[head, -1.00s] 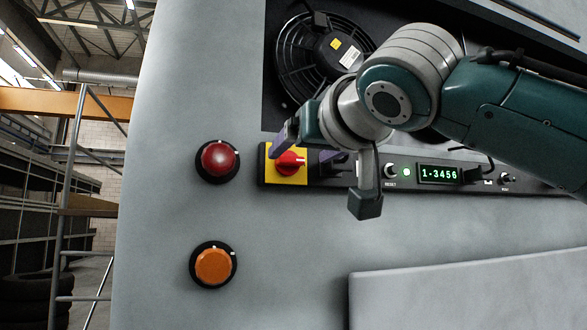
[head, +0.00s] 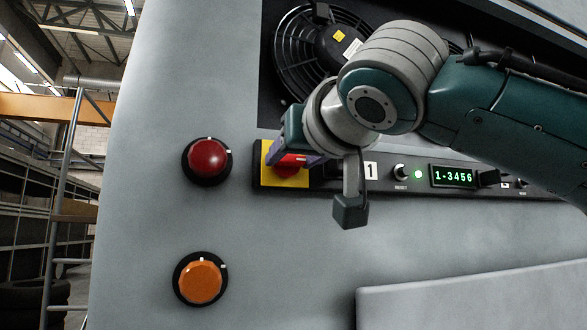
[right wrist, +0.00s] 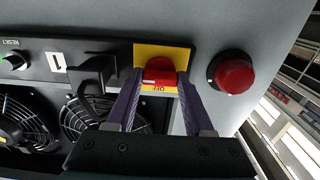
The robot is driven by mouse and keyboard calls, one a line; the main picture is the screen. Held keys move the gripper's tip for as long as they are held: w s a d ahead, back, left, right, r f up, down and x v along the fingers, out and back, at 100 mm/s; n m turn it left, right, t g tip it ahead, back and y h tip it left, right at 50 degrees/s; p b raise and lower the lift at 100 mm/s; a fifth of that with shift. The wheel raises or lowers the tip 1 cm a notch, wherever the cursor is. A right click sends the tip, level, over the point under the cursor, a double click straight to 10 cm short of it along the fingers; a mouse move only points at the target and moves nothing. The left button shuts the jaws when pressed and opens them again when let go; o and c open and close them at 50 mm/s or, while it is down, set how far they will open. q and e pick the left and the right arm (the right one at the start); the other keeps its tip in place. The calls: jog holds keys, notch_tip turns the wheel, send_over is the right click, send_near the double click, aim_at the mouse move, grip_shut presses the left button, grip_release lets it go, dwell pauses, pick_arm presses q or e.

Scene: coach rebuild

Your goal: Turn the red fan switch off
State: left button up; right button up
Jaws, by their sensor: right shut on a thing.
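The red fan switch (head: 287,172) sits on a yellow plate (head: 267,179) at the left end of the black control strip. My right gripper (head: 293,158) is at it and partly covers it in the head view. In the right wrist view the two purple fingers of the gripper (right wrist: 160,80) flank the red switch (right wrist: 160,70), shut on its handle. The word OFF shows upside down on the yellow plate (right wrist: 180,53), just below the handle in that view. The handle's exact angle is hard to tell behind the fingers. My left gripper is not in view.
A round red knob (head: 207,158) is left of the plate, and an orange knob (head: 199,280) is below it. Right of the switch are a "1" label (head: 371,171), a reset knob (head: 400,172) and a green display (head: 452,176). Fans (head: 297,62) sit in the recess above.

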grip_shut()
dwell(0.3)
jog(key=shift+f+n+b, duration=0.1)
jog(key=shift+n+b, duration=0.4)
jog(key=shift+n, duration=0.6)
jog(key=n, duration=0.3)
jog(key=shift+n+b, duration=0.3)
jog(key=shift+b, duration=0.1)
jog(key=n, duration=0.2)
jog(key=shift+w+n, duration=0.1)
jog(key=shift+n, duration=0.2)
jog(key=n, duration=0.3)
jog(key=shift+n, duration=0.3)
jog(key=n, duration=0.5)
jog(key=shift+n, duration=0.4)
